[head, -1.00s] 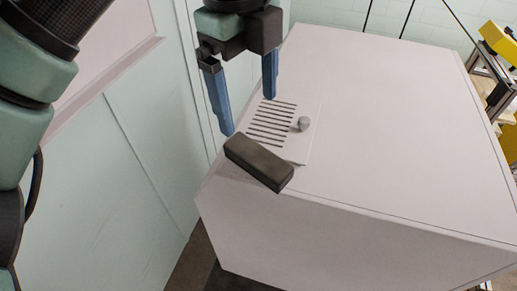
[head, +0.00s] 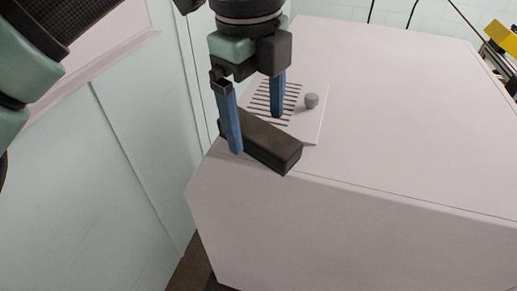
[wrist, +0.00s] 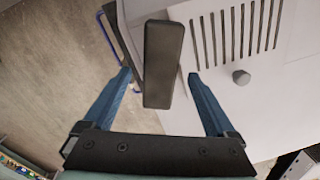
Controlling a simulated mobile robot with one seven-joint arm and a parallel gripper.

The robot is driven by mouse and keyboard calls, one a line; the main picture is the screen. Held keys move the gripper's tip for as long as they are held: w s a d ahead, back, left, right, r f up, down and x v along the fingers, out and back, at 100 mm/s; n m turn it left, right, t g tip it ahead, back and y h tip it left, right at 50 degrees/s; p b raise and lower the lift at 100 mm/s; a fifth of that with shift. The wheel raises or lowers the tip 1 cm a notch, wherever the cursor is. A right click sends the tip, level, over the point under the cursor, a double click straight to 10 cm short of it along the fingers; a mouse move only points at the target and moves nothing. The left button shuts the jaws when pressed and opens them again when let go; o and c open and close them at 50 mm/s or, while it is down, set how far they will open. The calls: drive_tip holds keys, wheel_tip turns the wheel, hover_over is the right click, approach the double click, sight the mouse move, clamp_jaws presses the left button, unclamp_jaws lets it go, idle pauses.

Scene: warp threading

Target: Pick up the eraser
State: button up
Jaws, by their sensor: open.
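The eraser (head: 268,146) is a dark, long block at the near left edge of the white box top, beside a slotted panel. In the wrist view the eraser (wrist: 162,62) lies between the lines of the two blue fingers, its long side running away from the gripper. My gripper (head: 256,132) is open and empty. In the head view one blue finger is in front of the eraser's near side and the other is on its far side. Whether the fingers are level with the eraser or above it I cannot tell.
The pale slotted panel (head: 308,124) with a grey knob (head: 312,100) lies just behind the eraser. The white box top (head: 400,130) is clear to the right. A pale green wall (head: 130,150) stands close on the left. Yellow equipment (head: 499,33) is at the far right.

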drive_tip(key=shift+w+f+b, duration=0.15)
drive_tip(key=shift+f+b, duration=0.75)
drive_tip(key=shift+f, duration=0.35)
drive_tip(key=shift+c, duration=0.3)
clamp_jaws()
drive_tip(key=shift+r, duration=0.2)
